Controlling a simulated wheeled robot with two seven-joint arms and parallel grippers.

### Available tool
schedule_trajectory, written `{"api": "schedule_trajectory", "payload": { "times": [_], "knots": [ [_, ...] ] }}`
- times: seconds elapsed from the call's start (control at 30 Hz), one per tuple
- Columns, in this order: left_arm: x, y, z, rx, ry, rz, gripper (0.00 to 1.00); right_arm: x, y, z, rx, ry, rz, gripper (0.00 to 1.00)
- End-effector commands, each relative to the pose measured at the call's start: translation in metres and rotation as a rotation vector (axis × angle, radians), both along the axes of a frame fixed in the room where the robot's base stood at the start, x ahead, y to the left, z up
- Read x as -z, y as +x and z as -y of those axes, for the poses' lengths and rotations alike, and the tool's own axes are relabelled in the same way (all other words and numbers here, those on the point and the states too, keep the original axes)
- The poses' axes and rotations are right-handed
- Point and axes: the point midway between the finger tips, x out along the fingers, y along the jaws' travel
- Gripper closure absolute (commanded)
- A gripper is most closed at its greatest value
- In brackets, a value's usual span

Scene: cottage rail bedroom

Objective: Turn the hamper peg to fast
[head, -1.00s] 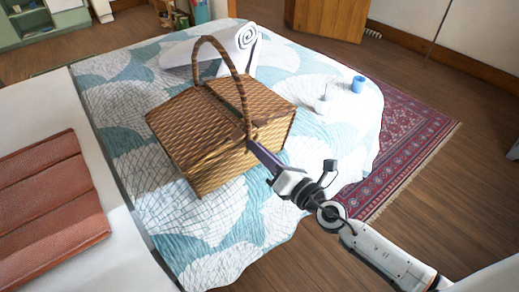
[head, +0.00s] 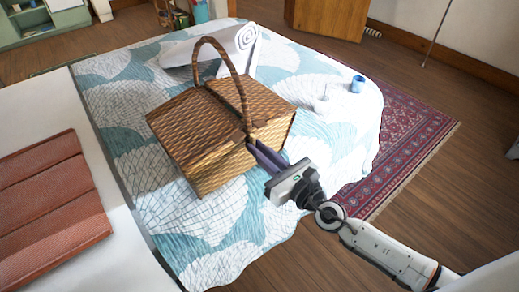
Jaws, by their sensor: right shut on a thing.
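The wicker hamper (head: 215,165) stands on the bed with its lid down and its arched handle (head: 240,84) upright. My right gripper (head: 256,148) reaches in from the lower right. Its fingertips are at the hamper's front, just under the lid edge near the foot of the handle, and they are shut on the peg. The peg itself is hidden by the fingers, so its angle cannot be told. My left gripper is not in view.
The bed (head: 240,228) has a blue and white quilt. A red rug (head: 412,130) lies beyond.

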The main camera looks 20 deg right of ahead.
Motion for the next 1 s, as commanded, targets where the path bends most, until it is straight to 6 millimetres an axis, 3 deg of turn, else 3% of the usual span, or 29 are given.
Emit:
{"api": "schedule_trajectory", "payload": {
  "times": [0.57, 0.6, 0.7, 1.0],
  "knots": [
    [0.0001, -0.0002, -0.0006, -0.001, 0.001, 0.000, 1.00, 0.0007, -0.0003, 0.0001, -0.001, -0.037, 0.012, 1.00],
    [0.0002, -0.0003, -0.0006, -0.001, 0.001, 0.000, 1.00, 0.0007, -0.0003, 0.0001, -0.001, -0.037, 0.012, 0.89],
    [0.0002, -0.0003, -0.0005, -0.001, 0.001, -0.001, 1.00, 0.0006, -0.0003, 0.0001, 0.000, -0.036, 0.012, 0.72],
    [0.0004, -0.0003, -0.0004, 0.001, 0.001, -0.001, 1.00, 0.0005, -0.0009, 0.0004, 0.000, -0.034, 0.011, 0.72]
  ]
}}
